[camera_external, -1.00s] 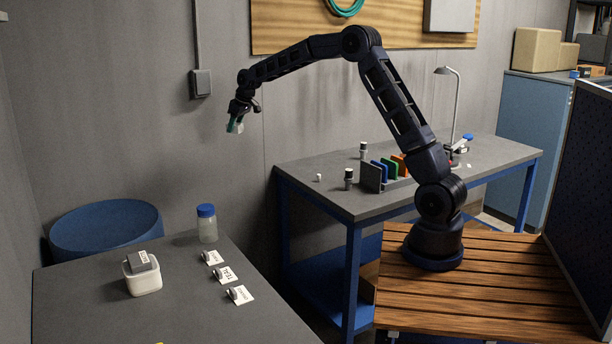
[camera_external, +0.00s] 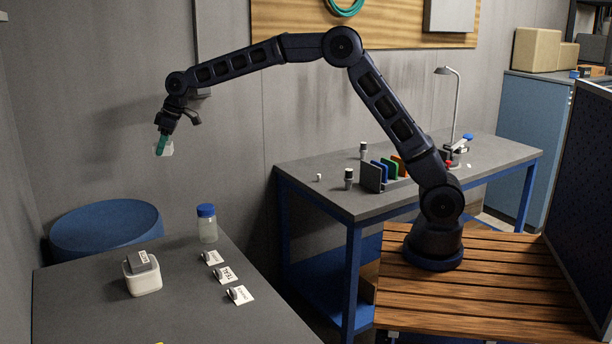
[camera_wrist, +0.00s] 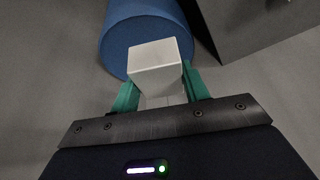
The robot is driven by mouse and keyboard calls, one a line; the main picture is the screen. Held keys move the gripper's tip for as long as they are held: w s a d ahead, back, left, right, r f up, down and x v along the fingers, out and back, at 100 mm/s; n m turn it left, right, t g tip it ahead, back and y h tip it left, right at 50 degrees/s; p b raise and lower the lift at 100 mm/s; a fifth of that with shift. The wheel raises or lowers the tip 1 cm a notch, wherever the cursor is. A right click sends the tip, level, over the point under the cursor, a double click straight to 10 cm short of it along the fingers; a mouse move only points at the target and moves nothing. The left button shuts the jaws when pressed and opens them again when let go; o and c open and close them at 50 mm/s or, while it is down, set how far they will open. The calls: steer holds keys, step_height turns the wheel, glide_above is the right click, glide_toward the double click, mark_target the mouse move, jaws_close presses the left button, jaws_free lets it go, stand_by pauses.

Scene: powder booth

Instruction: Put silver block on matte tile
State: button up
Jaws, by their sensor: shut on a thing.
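My gripper (camera_external: 163,143) has green fingertips and is shut on a pale silver block (camera_wrist: 155,68). It holds the block in the air, in front of the grey wall and above the blue drum. The block (camera_external: 165,151) also shows in the external view, partly covered by a finger. On the near grey table, a dark grey square piece (camera_external: 143,262) with a small white label sits in the top of a white tub (camera_external: 145,283). Its label is too small to read, so I cannot tell whether it is the matte tile.
The near table (camera_external: 85,310) also holds a blue-capped bottle (camera_external: 207,224) and three label cards, one reading TEAL (camera_external: 227,275). A blue drum (camera_external: 105,228) stands behind it. The far bench (camera_external: 460,172) bears coloured panels and a lamp. The near table's front is mostly clear.

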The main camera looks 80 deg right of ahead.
steer(key=s+a+r+n+y, duration=0.1)
steer(key=s+a, duration=0.1)
steer(key=a, duration=0.7)
steer(key=s+a+r+n, duration=0.1)
steer(key=s+a+n, duration=0.1)
steer(key=a, duration=0.8)
steer(key=r+n+g, duration=0.1)
steer(key=r+n, duration=0.1)
glide_above(133, 260)
steer(key=s+d, duration=0.1)
steer(key=shift+y, duration=0.3)
step_height(133, 260, down, 20)
steer(key=shift+f, duration=0.1)
steer(key=shift+f, duration=0.1)
steer(key=o, duration=1.2)
steer(key=shift+f, duration=0.1)
